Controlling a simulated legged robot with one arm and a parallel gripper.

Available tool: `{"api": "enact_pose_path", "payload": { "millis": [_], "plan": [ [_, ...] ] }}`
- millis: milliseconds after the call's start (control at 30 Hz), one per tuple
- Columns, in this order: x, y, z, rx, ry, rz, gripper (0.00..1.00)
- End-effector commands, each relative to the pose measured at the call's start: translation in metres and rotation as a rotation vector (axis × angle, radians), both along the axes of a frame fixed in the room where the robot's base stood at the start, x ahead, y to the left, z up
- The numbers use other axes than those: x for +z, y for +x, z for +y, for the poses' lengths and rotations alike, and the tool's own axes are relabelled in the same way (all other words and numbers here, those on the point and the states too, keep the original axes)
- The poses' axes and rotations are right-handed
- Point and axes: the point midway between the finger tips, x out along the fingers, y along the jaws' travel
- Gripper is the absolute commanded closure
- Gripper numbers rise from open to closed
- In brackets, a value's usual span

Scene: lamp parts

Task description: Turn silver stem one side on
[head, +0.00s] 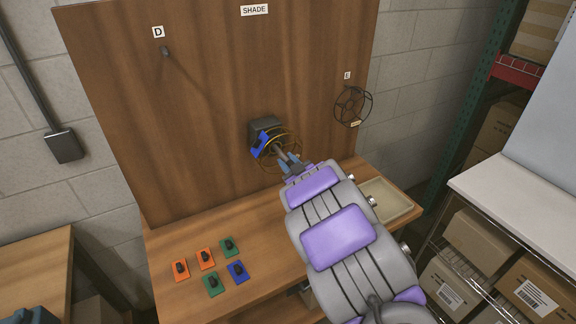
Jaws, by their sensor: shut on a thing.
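My gripper (281,153) is at the middle of the wooden board, in front of a dark grey block mounted there (265,127). It is shut on a small grey piece, which looks like the silver stem (276,149). The stem is mostly hidden by the fingers and the wire, so its turn angle cannot be told. A blue plate (261,142) sits at the front left of the block. A yellow wire frame (294,140) surrounds the stem and the fingertips.
A dark wire cage (352,106) hangs under label E at the right. A bare hook (165,50) is under label D. Several orange, green and blue plates with dark knobs, including a blue one (238,271), lie on the bench. A shallow beige tray (398,208) is at the bench's right.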

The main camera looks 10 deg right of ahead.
Motion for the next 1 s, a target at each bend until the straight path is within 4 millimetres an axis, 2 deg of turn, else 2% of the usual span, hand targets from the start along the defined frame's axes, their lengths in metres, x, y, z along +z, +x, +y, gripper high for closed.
{"api": "enact_pose_path", "payload": {
  "millis": [300, 800, 833, 1000],
  "plan": [
    [-0.0017, -0.0004, 0.0002, 0.002, -0.101, -0.029, 1.0],
    [-0.0016, -0.0006, 0.0002, 0.001, -0.116, -0.033, 1.0],
    [-0.0016, -0.0006, 0.0001, 0.001, -0.116, -0.033, 0.71],
    [-0.0009, -0.0005, 0.0, 0.001, -0.115, -0.034, 0.54]
  ]
}}
